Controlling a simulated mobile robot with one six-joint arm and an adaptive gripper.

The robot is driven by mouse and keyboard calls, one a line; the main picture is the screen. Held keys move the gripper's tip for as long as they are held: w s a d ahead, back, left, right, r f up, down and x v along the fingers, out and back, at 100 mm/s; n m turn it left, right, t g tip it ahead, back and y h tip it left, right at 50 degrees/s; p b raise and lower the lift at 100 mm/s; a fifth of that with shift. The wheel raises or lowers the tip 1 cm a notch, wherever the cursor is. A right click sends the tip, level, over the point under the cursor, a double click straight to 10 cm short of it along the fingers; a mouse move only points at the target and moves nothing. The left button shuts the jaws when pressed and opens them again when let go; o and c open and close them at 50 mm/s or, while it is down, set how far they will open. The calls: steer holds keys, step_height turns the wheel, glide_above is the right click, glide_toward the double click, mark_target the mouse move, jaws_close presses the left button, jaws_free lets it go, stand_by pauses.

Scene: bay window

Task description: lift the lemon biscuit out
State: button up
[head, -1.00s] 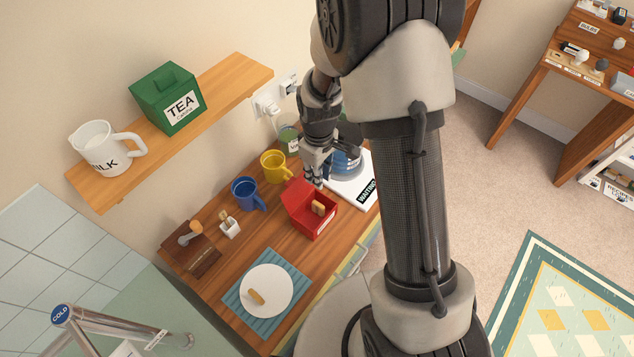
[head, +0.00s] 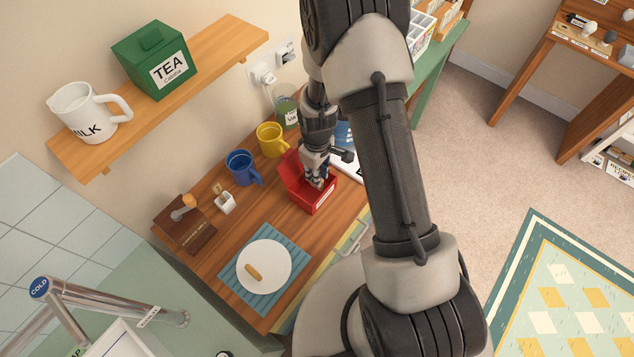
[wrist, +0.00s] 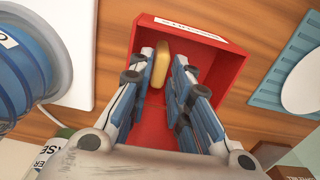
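The red box (head: 324,200) stands open on the wooden counter. In the wrist view the box (wrist: 214,53) holds one upright, golden biscuit (wrist: 160,66), which I take to be the lemon one; no label on it is legible. My gripper (head: 318,180) points down into the box. In the wrist view its fingers are open, one on each side of the biscuit. The biscuit is closer to the left finger, and a gap shows on its right. Whether the left finger touches it I cannot tell. In the head view my gripper hides the biscuit.
A yellow mug (head: 271,140) and a blue mug (head: 241,168) stand behind and left of the box. A white plate (head: 275,281) with another biscuit (head: 253,271) lies on a blue mat (head: 235,291) in front. A blue kettle (wrist: 22,70) stands close by.

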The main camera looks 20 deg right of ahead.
step_height(320, 180, down, 4)
steer(key=shift+r+b, duration=0.1)
steer(key=shift+b, duration=0.45)
steer(key=shift+r, duration=0.1)
steer(key=shift+c, duration=0.5)
jaws_close()
